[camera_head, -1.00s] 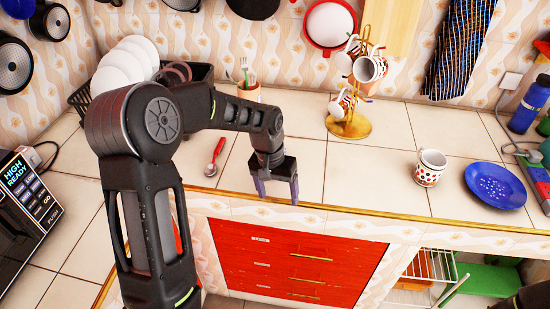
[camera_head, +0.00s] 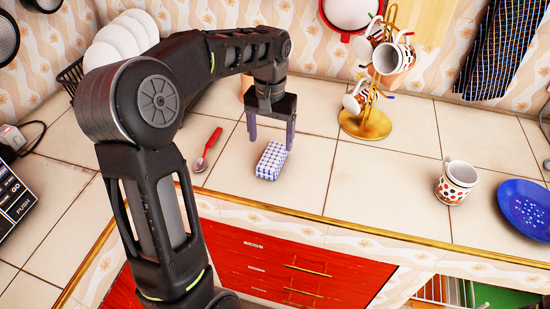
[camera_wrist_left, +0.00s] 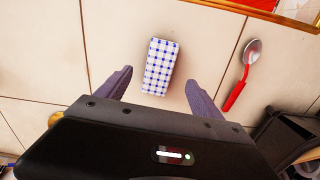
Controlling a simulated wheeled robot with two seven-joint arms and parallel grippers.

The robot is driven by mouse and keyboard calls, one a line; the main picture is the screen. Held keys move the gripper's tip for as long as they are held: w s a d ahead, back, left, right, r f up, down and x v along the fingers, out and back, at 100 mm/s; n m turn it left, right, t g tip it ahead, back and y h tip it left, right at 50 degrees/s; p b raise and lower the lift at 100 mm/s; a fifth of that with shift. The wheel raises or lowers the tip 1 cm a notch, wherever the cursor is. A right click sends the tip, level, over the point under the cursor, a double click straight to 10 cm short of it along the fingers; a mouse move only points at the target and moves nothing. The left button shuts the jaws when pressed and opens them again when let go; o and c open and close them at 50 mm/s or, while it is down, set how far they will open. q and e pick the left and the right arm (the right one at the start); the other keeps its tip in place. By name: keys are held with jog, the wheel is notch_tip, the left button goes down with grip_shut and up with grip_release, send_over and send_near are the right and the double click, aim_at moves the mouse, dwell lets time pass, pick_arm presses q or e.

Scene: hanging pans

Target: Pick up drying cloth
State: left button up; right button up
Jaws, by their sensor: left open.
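The folded cloth (camera_head: 271,163), white with a blue check, lies flat on the tiled counter, back from the front edge. My left gripper (camera_head: 271,142) points down with its two fingers apart, just behind the cloth in the head view. In the left wrist view the cloth (camera_wrist_left: 160,66) lies in line with the gap between the open fingers (camera_wrist_left: 159,79), mostly beyond their tips. Nothing is held. I cannot tell the exact height of the fingertips above the counter. My right gripper is not in view.
A red-handled spoon (camera_head: 207,149) lies left of the cloth. A golden mug stand (camera_head: 365,125), a dotted mug (camera_head: 456,182) and a blue plate (camera_head: 527,209) stand to the right. A rack with white plates (camera_head: 117,40) is behind my arm. Counter between cloth and mug is clear.

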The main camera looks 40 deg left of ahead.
aim_at(271, 157)
pick_arm(q)
jog(key=shift+f, duration=0.1)
jog(key=shift+w+f, duration=0.1)
jog(key=shift+f, duration=1.2)
jog(key=shift+f+p, duration=0.75)
jog(key=shift+f, duration=1.85)
jog(key=c, duration=1.4)
jog(key=shift+r, duration=0.15)
jog(key=shift+c, duration=0.2)
notch_tip(271, 157, up, 10)
jog(key=shift+f+b, duration=0.1)
jog(key=shift+b, duration=0.45)
